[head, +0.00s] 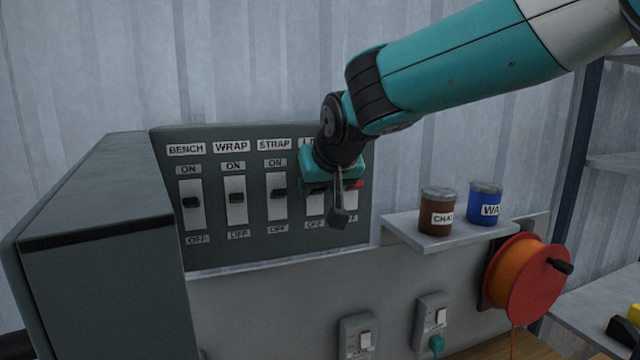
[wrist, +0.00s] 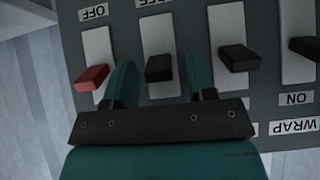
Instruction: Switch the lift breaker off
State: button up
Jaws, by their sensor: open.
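The panel (head: 225,255) carries a row of breakers; the label partly hidden by my gripper starts with "LI". That lift breaker's plate (head: 314,206) shows only in part in the head view, its lever hidden. In the wrist view, which is upside down, a black lever (wrist: 159,69), apparently the lift one, stands between the fingers, nearer the ON end. My gripper (head: 339,214) is open in front of the panel. In the wrist view its fingers (wrist: 160,60) straddle the lever; I cannot tell whether they touch it.
A red breaker lever (wrist: 90,78) is beside one finger. The strap lever (head: 279,193) is on the other side, then wrap (head: 237,197) and bench (head: 190,202). A shelf (head: 405,232) with a brown jar (head: 437,212) and blue jar (head: 485,205) stands right, above an orange reel (head: 520,275).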

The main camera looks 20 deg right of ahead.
jog(key=c, duration=0.9)
jog(key=shift+f, duration=0.1)
